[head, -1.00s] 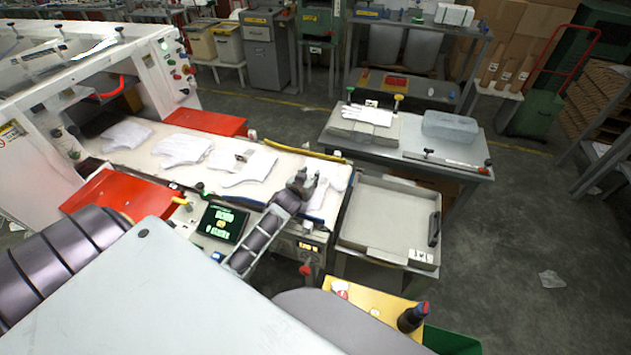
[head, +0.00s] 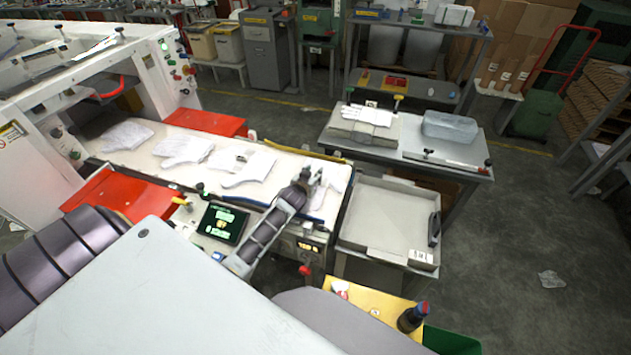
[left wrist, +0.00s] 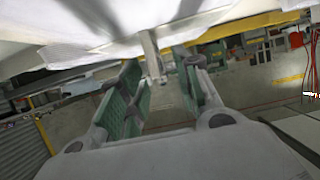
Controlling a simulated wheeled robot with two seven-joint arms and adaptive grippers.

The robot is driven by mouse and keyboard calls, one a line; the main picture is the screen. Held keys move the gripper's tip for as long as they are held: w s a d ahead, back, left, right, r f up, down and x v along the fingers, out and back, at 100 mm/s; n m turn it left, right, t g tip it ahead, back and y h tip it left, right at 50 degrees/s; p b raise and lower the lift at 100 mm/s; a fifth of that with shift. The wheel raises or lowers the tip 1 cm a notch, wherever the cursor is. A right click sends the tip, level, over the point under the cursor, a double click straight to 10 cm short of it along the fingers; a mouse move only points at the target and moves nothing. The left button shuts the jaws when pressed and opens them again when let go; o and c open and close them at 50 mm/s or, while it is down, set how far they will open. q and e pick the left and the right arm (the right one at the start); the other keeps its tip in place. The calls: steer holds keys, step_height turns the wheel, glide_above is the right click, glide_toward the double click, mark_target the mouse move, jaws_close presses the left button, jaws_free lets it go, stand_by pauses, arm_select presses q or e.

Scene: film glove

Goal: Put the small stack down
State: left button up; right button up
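My left gripper (head: 312,178) is at the right end of the white belt (head: 200,180), beside a white film glove or small stack of gloves (head: 335,178) that it partly covers. How many layers lie there cannot be told. In the left wrist view the gripper's green-padded fingers (left wrist: 162,92) stand apart, with a clear gap and a pale post behind it. White material (left wrist: 80,45) hangs across the top of that view, close to the fingers; no part of it is seen pinched. My right gripper is out of view.
Several white gloves (head: 180,150) lie along the belt. An empty, shallow grey tray (head: 385,215) stands right of the belt end. A table behind holds a gloved grey block (head: 365,125) and a clear bin (head: 450,128). A yellow board (head: 370,305) with a dark bottle is in front.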

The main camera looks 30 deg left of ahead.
arm_select(q)
steer(key=shift+x, duration=1.2)
steer(key=shift+c, duration=0.5)
jaws_close()
